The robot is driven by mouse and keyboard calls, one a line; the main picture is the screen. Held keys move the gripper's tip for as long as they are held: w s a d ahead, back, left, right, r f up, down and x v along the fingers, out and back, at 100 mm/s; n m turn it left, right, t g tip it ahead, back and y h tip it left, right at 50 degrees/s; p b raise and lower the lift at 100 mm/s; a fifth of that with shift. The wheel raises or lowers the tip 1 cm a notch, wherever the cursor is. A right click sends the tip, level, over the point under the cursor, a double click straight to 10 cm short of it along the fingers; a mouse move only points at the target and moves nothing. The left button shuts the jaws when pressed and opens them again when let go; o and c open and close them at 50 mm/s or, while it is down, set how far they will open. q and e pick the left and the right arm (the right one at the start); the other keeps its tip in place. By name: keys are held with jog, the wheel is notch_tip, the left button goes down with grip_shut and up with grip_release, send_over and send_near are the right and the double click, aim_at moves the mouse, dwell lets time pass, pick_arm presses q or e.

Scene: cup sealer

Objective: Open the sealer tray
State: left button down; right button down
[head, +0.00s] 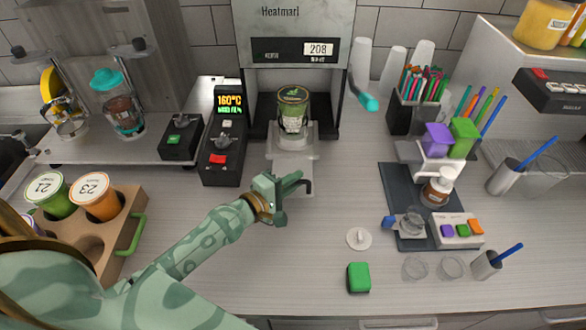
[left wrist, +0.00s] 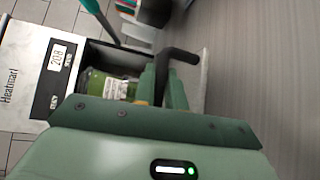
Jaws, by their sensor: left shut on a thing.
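The sealer (head: 298,22) stands at the back middle, its display reading 208. Its pale grey tray (head: 292,146) sits at the opening and reaches forward out of it. A green lidded cup (head: 293,112) stands upright in the tray. My left gripper (head: 292,188) is shut on the black tray handle (head: 307,184) in front of the tray. In the left wrist view the dark handle (left wrist: 182,58) rises between the fingers, and the cup (left wrist: 105,84) shows behind them. The fingers hide part of the handle. My right gripper is not in view.
A black control box (head: 222,150) reading 160°C stands left of the tray. A cardboard carrier (head: 122,222) with lidded cups is at the left. Pen cups, jars and a button panel (head: 455,231) fill the right. The counter before the tray is mostly clear, apart from a green block (head: 358,278).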

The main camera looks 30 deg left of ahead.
pick_arm(q)
jog(key=shift+s, duration=0.1)
jog(key=c, duration=1.5)
grip_release()
jog(key=shift+o, duration=0.2)
jog(key=b+v, duration=0.3)
jog(key=v, duration=1.3)
jog(key=shift+s, duration=0.2)
jog(key=shift+f, duration=0.1)
